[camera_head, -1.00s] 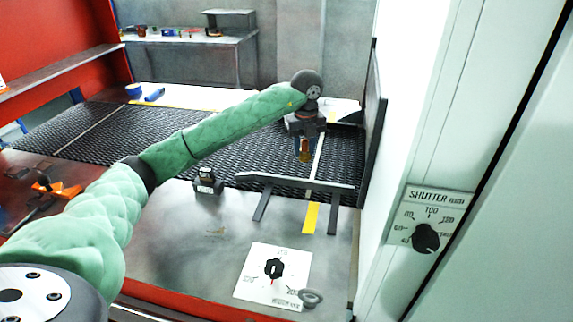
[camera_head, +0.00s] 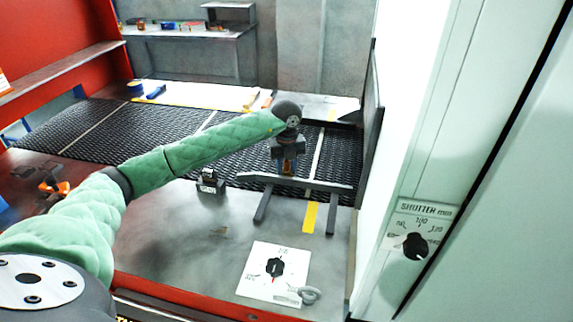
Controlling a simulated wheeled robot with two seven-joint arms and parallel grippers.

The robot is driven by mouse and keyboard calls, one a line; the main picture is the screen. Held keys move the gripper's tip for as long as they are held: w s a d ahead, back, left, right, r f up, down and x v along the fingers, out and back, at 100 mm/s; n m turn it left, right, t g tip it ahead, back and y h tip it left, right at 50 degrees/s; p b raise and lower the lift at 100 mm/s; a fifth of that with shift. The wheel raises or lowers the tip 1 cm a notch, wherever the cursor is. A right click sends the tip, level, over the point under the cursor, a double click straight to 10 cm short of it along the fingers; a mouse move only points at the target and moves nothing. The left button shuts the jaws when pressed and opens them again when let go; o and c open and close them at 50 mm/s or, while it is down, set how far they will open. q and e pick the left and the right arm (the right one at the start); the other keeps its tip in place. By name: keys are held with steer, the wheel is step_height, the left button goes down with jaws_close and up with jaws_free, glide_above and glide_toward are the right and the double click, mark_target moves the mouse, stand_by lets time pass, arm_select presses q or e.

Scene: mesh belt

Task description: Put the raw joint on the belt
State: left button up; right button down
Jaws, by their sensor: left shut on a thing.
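The belt (camera_head: 85,120) is a wide black mesh with pale cross stripes, running across the middle of the view. My left gripper (camera_head: 287,166) points down over the near right part of the belt, just behind a grey guide bar. It is shut on a small brown-orange piece (camera_head: 287,168), which I take for the raw joint. The fingers hide most of it, and I cannot tell whether it touches the mesh. My right gripper is not in view.
The grey guide bar (camera_head: 300,184) stands along the belt's near edge. A small dark block (camera_head: 209,181) and a dial plate (camera_head: 272,272) sit on the metal table (camera_head: 180,245). A shutter dial panel (camera_head: 420,228) is at right. A dark upright panel (camera_head: 372,120) bounds the belt's right end.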

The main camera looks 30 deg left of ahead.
arm_select(q)
steer(key=shift+f, duration=0.15)
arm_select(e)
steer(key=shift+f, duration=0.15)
arm_select(q)
steer(key=shift+f, duration=0.1)
steer(key=o, duration=1.1)
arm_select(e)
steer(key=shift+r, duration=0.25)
arm_select(q)
steer(key=shift+r, duration=0.2)
steer(key=shift+r+b, duration=0.3)
step_height(320, 180, up, 11)
steer(key=b, duration=0.4)
steer(key=shift+r, duration=0.15)
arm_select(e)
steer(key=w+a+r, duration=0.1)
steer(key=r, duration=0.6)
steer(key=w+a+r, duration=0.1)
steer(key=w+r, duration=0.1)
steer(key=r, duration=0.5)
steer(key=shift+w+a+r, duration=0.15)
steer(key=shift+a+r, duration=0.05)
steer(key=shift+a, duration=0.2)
